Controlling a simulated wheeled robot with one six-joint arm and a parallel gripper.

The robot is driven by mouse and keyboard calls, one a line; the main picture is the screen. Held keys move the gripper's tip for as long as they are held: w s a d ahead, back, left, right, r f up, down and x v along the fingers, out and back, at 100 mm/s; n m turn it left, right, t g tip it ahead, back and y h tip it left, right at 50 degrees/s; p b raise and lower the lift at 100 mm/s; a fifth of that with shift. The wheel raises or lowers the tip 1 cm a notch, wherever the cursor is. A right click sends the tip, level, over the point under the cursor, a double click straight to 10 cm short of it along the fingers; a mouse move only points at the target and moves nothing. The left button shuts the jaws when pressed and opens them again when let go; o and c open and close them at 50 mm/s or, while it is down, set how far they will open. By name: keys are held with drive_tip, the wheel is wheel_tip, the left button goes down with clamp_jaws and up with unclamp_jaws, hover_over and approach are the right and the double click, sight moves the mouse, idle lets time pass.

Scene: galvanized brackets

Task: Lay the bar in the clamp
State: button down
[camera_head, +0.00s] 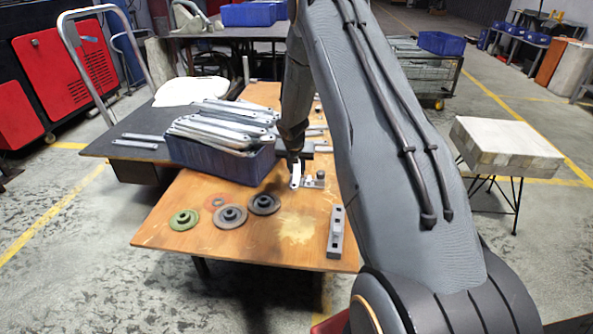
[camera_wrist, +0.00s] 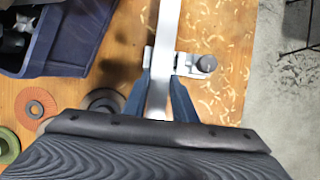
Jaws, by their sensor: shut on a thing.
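My gripper (camera_wrist: 164,84) is shut on a pale metal bar (camera_wrist: 168,25), with one dark finger on each side of it. In the wrist view the bar runs up and out of the frame. In the head view only a short white piece of the bar (camera_head: 296,178) shows below my gripper (camera_head: 296,162). The metal clamp (camera_wrist: 187,66), with a round knob at its right, lies at the bar in the wrist view, and the bar crosses it. The clamp also shows in the head view (camera_head: 313,183), on the wooden table. I cannot tell whether the bar touches it.
A blue bin (camera_head: 215,168) heaped with metal bars stands left of my gripper. Several round discs (camera_head: 229,215) lie in front of it. A grey block with holes (camera_head: 336,235) lies at the wooden table's (camera_head: 190,255) front right. Bare wood separates discs and block.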

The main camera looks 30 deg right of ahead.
sight(296, 174)
drive_tip(key=shift+f, duration=0.1)
wheel_tip(296, 174, down, 4)
drive_tip(key=b, duration=0.5)
drive_tip(key=shift+b, duration=0.3)
drive_tip(key=shift+f+b, duration=0.9)
drive_tip(key=shift+f, duration=0.35)
drive_tip(key=c, duration=1.4)
unclamp_jaws()
drive_tip(key=shift+o, duration=0.2)
drive_tip(key=p+v, duration=0.2)
drive_tip(key=v, duration=0.5)
drive_tip(key=shift+s+a+r, duration=0.1)
drive_tip(key=shift+a+r, duration=0.05)
drive_tip(key=shift+r, duration=0.25)
